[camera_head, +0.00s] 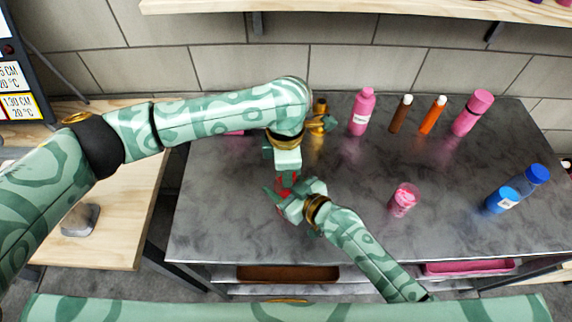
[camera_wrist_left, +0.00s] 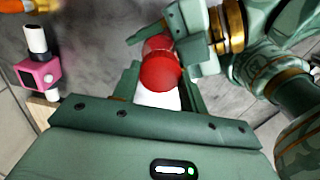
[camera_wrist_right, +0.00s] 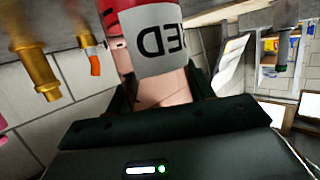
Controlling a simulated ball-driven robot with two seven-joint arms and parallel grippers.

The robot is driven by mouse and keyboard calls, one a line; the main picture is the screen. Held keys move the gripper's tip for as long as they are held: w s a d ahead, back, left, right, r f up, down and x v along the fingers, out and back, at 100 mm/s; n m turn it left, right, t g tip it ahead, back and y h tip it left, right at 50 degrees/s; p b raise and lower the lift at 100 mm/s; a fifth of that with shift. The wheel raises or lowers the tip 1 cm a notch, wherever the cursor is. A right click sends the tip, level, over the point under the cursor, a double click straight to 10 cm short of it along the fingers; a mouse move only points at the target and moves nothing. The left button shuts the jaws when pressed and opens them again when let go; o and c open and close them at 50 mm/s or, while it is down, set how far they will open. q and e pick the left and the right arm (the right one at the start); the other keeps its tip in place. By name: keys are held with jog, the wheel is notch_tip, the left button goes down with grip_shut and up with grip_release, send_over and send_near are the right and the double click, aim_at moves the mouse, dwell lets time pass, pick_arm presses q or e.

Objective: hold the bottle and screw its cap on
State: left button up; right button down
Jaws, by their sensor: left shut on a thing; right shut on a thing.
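A red bottle (camera_head: 285,182) with a white label is between my two grippers above the left part of the table. My left gripper (camera_head: 287,172) comes down from above and is shut on it. In the left wrist view, the red rounded part (camera_wrist_left: 160,73) shows with white below it between my fingers. My right gripper (camera_head: 285,197) meets it from the front and is shut on its pinkish end, below the label (camera_wrist_right: 162,42) in the right wrist view. My grippers hide much of the bottle. I cannot make out the cap or its seam.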

pick_arm(q)
jog(key=m, duration=0.2)
jog(key=shift+m, duration=0.4)
jog(key=o, duration=1)
jog(key=shift+c, duration=0.2)
jog(key=shift+r, duration=2.3)
jog(key=shift+c, duration=0.5)
